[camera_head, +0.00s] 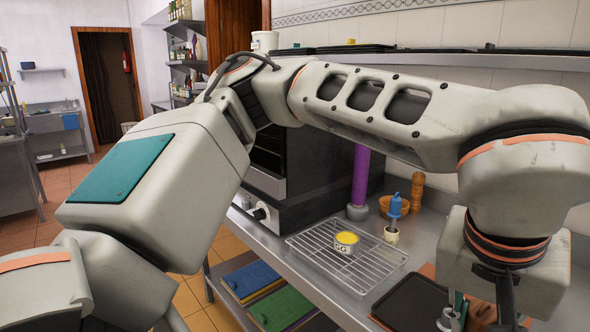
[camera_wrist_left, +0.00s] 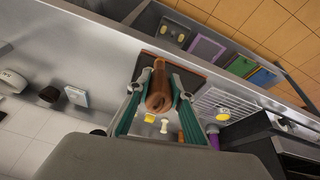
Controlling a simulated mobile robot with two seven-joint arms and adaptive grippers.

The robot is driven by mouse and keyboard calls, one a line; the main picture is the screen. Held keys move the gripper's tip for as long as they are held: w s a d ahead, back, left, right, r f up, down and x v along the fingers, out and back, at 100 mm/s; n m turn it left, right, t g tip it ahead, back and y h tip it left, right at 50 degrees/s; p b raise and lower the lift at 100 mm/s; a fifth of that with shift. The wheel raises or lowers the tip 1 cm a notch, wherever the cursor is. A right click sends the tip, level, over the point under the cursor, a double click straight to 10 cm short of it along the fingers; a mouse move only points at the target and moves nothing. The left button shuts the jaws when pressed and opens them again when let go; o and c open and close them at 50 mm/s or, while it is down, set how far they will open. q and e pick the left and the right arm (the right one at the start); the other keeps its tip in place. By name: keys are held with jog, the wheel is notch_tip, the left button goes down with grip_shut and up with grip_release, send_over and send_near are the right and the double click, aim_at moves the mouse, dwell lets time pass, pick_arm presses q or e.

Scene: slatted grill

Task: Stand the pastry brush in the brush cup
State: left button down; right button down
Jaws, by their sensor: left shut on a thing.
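My left gripper (camera_head: 480,312) is low at the right of the head view, its tips partly cut off by the edge. In the left wrist view its green fingers (camera_wrist_left: 157,95) are shut on a brown, wooden-looking thing (camera_wrist_left: 158,88). I cannot tell whether that is the pastry brush. A blue, narrow-topped thing (camera_head: 396,207) stands at a small cream cup (camera_head: 391,236) behind the wire rack. I cannot tell whether it stands in that cup, or whether this is the brush cup. My right gripper is not in view.
A wire rack (camera_head: 330,262) holds a small pot with a yellow top (camera_head: 346,241). Behind stand an orange bowl (camera_head: 385,206), a wooden mill (camera_head: 417,191) and a purple cylinder (camera_head: 361,175). A dark tray (camera_head: 408,304) lies near the gripper. The oven (camera_head: 315,165) stands behind the rack.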

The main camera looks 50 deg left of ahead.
pick_arm(q)
jog(key=w+a+f, duration=0.1)
jog(key=a+f, duration=0.4)
jog(key=f, duration=0.6)
jog(key=a+f+m, duration=0.1)
jog(key=a+f, duration=0.4)
jog(key=f, duration=0.6)
jog(key=w+a+f+h, duration=0.1)
jog(key=a+f, duration=0.4)
jog(key=f, duration=0.7)
jog(key=shift+w+a+m, duration=0.15)
jog(key=shift+w+m, duration=0.15)
jog(key=shift+w, duration=0.05)
jog(key=shift+a, duration=0.1)
